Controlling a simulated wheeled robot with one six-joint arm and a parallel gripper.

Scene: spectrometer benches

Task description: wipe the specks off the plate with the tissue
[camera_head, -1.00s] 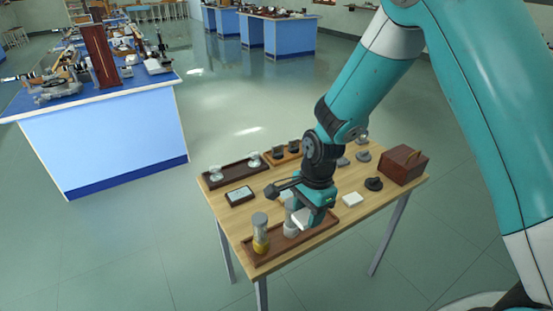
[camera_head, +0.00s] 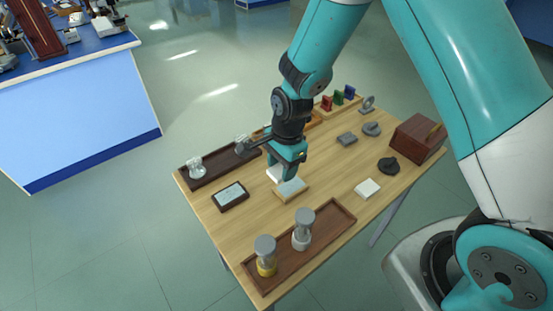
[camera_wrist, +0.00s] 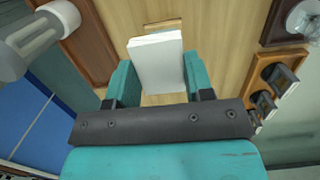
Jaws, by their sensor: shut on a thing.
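My gripper (camera_head: 281,170) is shut on the tissue, a white block-like pad (camera_head: 274,174). In the wrist view the tissue (camera_wrist: 155,62) stands between the two teal fingers (camera_wrist: 154,88). The plate (camera_head: 291,187) is a small pale sheet on a light wooden block near the middle of the table. The tissue is at the plate's far left edge in the head view; I cannot tell whether they touch. In the wrist view the tissue hides most of the plate, and only its wooden block (camera_wrist: 165,99) shows around it. No specks can be made out.
A brown tray (camera_head: 325,238) with two grey-capped jars (camera_head: 302,229) is at the front. A dark framed panel (camera_head: 230,196) lies left, near a dark tray (camera_head: 214,171) with glassware. A white pad (camera_head: 367,188), a black round piece (camera_head: 388,166) and a wooden box (camera_head: 417,139) stand right.

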